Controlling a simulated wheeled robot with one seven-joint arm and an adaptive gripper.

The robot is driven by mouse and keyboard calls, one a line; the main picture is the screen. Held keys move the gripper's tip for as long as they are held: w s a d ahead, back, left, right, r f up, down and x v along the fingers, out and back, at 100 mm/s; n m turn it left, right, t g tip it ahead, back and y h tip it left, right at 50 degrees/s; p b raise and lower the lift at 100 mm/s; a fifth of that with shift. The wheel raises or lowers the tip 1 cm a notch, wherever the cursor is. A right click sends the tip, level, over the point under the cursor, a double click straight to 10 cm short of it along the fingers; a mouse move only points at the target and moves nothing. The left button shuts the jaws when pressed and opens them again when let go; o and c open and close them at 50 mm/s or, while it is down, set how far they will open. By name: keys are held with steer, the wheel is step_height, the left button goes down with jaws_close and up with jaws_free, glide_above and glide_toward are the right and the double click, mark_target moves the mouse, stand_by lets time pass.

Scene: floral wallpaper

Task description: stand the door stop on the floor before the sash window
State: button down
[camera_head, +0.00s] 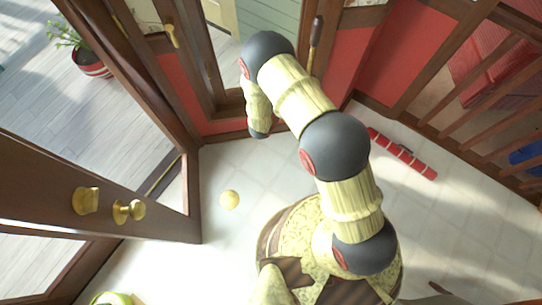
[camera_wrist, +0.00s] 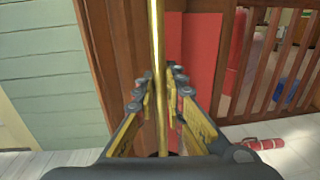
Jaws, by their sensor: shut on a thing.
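My gripper (camera_wrist: 159,76) is shut on a thin upright brass rod (camera_wrist: 157,30) in the wrist view. The rod seems to be the shaft of the door stop; its foot is hidden behind my fingers and palm. In the head view my gripper is hidden behind my arm. A slim dark and brass upright piece (camera_head: 315,45) shows just right of my arm's upper joint; I cannot tell if it is the same rod. A wood-framed opening (camera_head: 212,60) stands at the far wall, with green boards (camera_head: 270,22) beyond it. I cannot tell if it is the sash window.
A wooden door (camera_head: 60,190) with brass knobs stands open at left. A small yellow ball (camera_head: 230,199) lies on the pale floor. A red roll (camera_head: 403,153) lies by the railing (camera_head: 480,65) at right. The floor between ball and far wall is clear.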

steer(key=f, duration=0.3)
steer(key=f+n+t+y, duration=0.1)
steer(key=f, duration=0.2)
steer(key=w+a+f+y, duration=0.1)
steer(key=f, duration=0.2)
steer(key=shift+f+n+t, duration=0.1)
steer(key=shift+n+t, duration=0.2)
steer(key=shift+n+t+y, duration=0.5)
steer(key=shift+n+y, duration=0.1)
steer(key=shift+y, duration=0.2)
steer(key=f, duration=0.5)
steer(key=s+f, duration=0.1)
steer(key=f, duration=0.2)
steer(key=shift+a+f, duration=0.25)
steer(key=shift+f, duration=0.05)
steer(key=s+f+n+t+y, duration=0.15)
steer(key=s+f, duration=0.25)
steer(key=f, duration=0.5)
steer(key=s+f+n+y, duration=0.1)
steer(key=s+f+y, duration=0.2)
steer(key=s+f, duration=0.35)
steer(key=w+a+f+b, duration=0.2)
steer(key=a+f+b, duration=0.2)
steer(key=a+f, duration=0.2)
steer(key=w+a+f+b, duration=0.3)
steer(key=a+f+b, duration=0.1)
steer(key=a+f, duration=0.3)
steer(key=shift+a+f, duration=0.25)
steer(key=shift+f, duration=0.6)
steer(key=shift+s+f, duration=0.1)
